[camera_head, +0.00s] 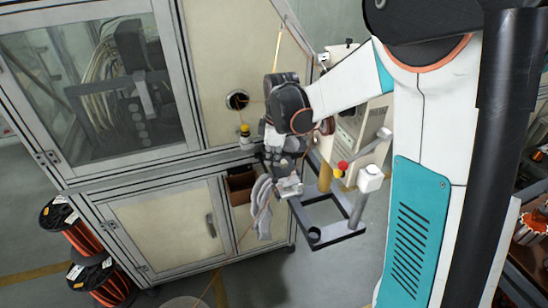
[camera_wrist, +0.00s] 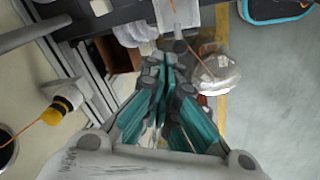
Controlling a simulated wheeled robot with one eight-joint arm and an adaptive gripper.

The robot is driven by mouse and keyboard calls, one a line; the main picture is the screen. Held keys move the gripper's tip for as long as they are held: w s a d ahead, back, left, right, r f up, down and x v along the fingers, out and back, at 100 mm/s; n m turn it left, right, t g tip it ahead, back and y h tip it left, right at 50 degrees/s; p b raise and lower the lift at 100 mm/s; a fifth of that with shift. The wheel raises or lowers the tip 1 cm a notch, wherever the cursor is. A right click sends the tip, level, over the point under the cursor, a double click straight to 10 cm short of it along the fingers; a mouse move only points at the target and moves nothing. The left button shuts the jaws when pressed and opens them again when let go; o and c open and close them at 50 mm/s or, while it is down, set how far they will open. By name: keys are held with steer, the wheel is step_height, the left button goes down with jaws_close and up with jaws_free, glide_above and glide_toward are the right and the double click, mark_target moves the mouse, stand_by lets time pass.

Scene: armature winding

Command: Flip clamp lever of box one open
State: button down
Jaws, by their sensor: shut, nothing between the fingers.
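My gripper (camera_wrist: 168,62) is shut and empty, with teal finger pads, and points away from the wrist camera. In the head view my gripper (camera_head: 283,160) hangs in front of the cabinet's right edge, partly hidden by my wrist. Just beyond the fingertips in the wrist view is a small dark knob-like part (camera_wrist: 180,46) below a pale block (camera_wrist: 178,14); I cannot tell whether they touch the fingers. A small pale block (camera_head: 289,187) also shows just below my gripper in the head view. I cannot clearly make out the clamp lever or whether it is open.
A large metal cabinet (camera_head: 150,210) with a window stands on the left. A yellow-topped knob (camera_head: 245,130) sticks out near its cable hole. A grey cloth or glove (camera_head: 262,205) hangs beside an open brown box (camera_head: 240,186). A dark metal frame (camera_head: 335,233) stands to the right.

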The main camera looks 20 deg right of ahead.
steer(key=a+r, duration=0.6)
steer(key=r, duration=0.1)
stand_by(0.3)
